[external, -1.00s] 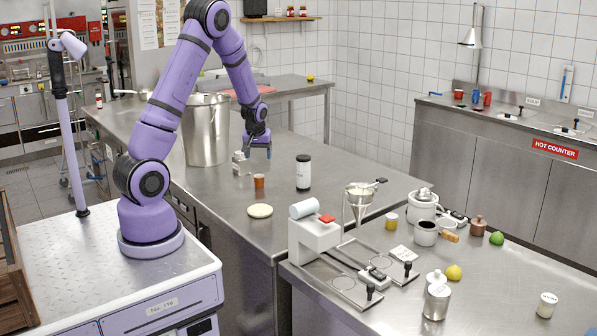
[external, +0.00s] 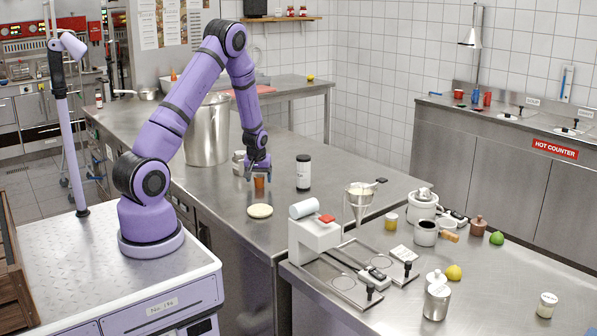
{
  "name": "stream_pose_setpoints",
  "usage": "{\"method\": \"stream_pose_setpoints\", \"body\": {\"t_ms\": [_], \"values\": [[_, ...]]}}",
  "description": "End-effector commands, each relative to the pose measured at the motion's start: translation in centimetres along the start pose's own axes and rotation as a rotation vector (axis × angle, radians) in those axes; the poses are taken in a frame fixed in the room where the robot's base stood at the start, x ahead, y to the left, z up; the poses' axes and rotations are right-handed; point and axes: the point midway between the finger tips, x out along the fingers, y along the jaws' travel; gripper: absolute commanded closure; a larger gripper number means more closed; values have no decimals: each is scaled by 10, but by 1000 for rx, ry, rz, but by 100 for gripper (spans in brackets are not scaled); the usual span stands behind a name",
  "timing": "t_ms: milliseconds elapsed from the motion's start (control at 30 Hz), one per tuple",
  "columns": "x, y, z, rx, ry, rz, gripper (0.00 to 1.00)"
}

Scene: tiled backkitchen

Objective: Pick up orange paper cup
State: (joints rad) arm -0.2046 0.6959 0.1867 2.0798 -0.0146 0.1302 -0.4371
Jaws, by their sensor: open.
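The orange paper cup (external: 259,184) is small and stands upright on the steel counter in the external view, just behind a round pale disc. My gripper (external: 258,172) points down directly over the cup, with its fingers at the height of the cup's upper part. The fingers are open. They hide part of the cup's top, and I cannot tell whether they touch it.
A white jar with a black lid (external: 303,173) stands close to the right of the cup. A large steel pot (external: 206,138) is behind left, and a small metallic item (external: 238,157) is just behind my gripper. The pale disc (external: 260,211) lies in front.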

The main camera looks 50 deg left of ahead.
Motion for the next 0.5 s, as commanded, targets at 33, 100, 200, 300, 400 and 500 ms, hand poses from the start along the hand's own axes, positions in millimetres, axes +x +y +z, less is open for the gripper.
{"method": "stream_pose_setpoints", "body": {"t_ms": [33, 100, 200, 300, 400, 500], "values": [[2, 0, 0, 0, 0, 0, 25], [4, 0, 0, 0, 1, 1, 25], [4, 0, 0, 0, 1, 1, 25], [4, 0, 0, 0, 1, 1, 30], [4, 0, 0, 0, 1, 1, 53], [3, 0, 0, 0, 1, 1, 76]]}}
